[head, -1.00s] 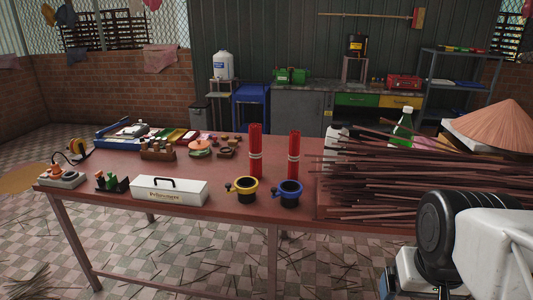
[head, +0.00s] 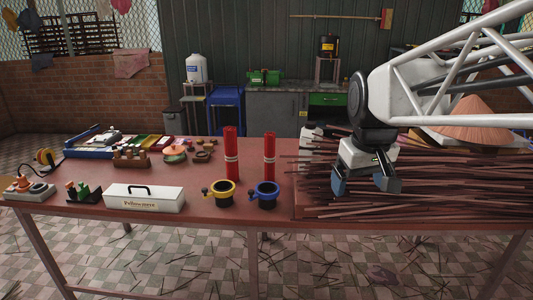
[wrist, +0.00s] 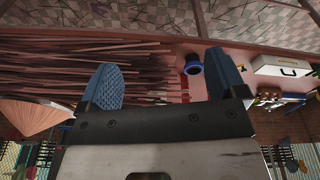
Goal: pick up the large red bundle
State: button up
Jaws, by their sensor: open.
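The large red bundle (head: 231,140) stands upright on the table, the taller of two red bundles with pale bands. The smaller red bundle (head: 269,145) stands upright to its right. My gripper (head: 363,183) is open and empty, fingers pointing down above the brown sticks, to the right of both bundles. In the wrist view, my two blue fingertips (wrist: 163,68) are spread apart. A bit of red (wrist: 185,92) shows between them near the right finger; I cannot tell which bundle it is.
A yellow-rimmed ring holder (head: 222,195) and a blue-rimmed one (head: 265,196) stand in front of the bundles. A white box (head: 145,203) lies to their left. Loose brown sticks (head: 430,195) cover the table's right side. A conical hat (head: 474,117) lies behind them.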

jog(key=w+a+r+n, duration=0.2)
jog(key=w+a+r, duration=0.1)
jog(key=w, duration=0.6)
jog(key=w+a+r+n, duration=0.2)
jog(key=w+a+r, duration=0.1)
jog(key=w, duration=0.6)
jog(key=n+g, duration=0.2)
jog(key=n, duration=0.9)
send_over(230, 128)
jog(key=f, duration=1.3)
jog(key=shift+s+d, duration=0.3)
jog(key=shift+s, duration=0.05)
jog(key=shift+w+a+f, duration=0.3)
jog(key=shift+a+f, duration=0.1)
jog(key=shift+a, duration=0.1)
jog(key=shift+f, duration=0.1)
jog(key=shift+f, duration=1.25)
jog(key=shift+s+d+f, duration=0.1)
jog(key=shift+d+f, duration=0.05)
jog(key=shift+f, duration=2.45)
